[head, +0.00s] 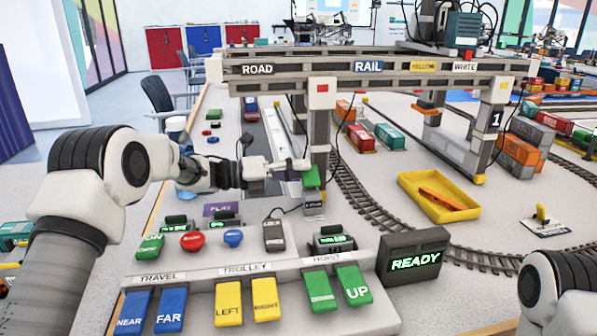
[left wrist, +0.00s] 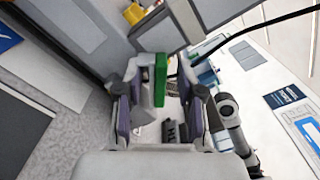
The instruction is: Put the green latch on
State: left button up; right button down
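The green latch (head: 312,178) sits on the near leg of the gantry crane, above a small dark labelled box (head: 315,200). My left gripper (head: 292,165) is level with it, fingers pointing right, with the tips close to its left side. In the left wrist view the green latch (left wrist: 160,80) stands upright ahead between the two fingers, beside a pale grey block. The left fingers (left wrist: 160,110) are spread, with gaps beside the latch; whether a tip touches it I cannot tell. My right gripper is out of view; only part of the right arm shows at the lower right.
The control desk has blue, yellow and green keys (head: 228,302) and red and blue buttons. A READY display (head: 415,262) stands beside it. A yellow tray (head: 438,196) with an orange bar lies right of the curved track. The crane beam (head: 330,70) spans above.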

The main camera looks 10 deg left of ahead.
pick_arm(q)
grip_shut()
jog(key=shift+w+f+n+p, duration=0.15)
jog(key=shift+w+n+p, duration=0.1)
jog(key=shift+n+p, duration=0.65)
jog(key=shift+w+a+f+n+p, duration=0.1)
jog(key=shift+w+f+n+p, duration=0.1)
jog(key=shift+n+p, duration=0.3)
jog(key=shift+w+a+f+n+p, duration=0.1)
jog(key=shift+f+n+p, duration=0.15)
jog(key=shift+n, duration=0.35)
jog(key=shift+w+f+n+p, duration=0.1)
jog(key=shift+f+n+p, duration=0.4)
jog(key=shift+n, duration=0.4)
jog(key=shift+w+f+n+p, duration=0.1)
jog(key=shift+f+n+p, duration=0.3)
jog(key=shift+n, duration=0.5)
grip_release()
